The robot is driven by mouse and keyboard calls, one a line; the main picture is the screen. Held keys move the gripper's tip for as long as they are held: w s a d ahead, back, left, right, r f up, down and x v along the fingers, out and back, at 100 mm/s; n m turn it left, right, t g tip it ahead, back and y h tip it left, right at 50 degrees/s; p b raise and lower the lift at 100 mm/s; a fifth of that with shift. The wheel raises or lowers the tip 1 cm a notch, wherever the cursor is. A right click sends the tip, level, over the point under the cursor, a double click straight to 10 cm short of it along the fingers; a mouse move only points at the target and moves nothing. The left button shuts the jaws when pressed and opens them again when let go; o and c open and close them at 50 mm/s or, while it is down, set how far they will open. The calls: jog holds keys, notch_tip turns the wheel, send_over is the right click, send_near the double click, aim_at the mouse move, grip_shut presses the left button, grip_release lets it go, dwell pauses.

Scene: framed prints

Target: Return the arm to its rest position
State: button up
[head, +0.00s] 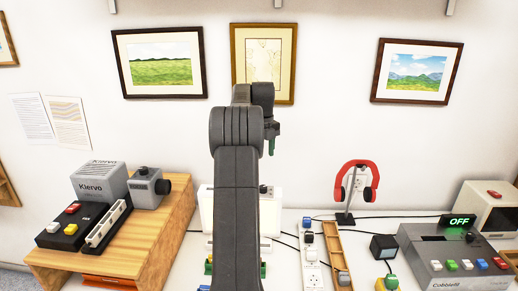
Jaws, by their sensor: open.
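My arm (238,190) rises through the middle of the head view and bends over at its top, in front of the wall. My gripper (271,148) is small and partly hidden beside the arm's upper joint, with green at its tips. It is open, and I see nothing held in it. It is above the white table, apart from the objects there.
A wooden stand (153,255) with grey devices is at left. Red headphones (355,170) on a stand, a power strip (311,262) and a grey console (455,257) reading OFF are at right. Framed prints (160,62) hang behind. My arm hides the table's middle.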

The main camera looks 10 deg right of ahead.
notch_tip(320, 180, down, 14)
jog(key=shift+p, duration=0.9)
jog(key=shift+r, duration=0.1)
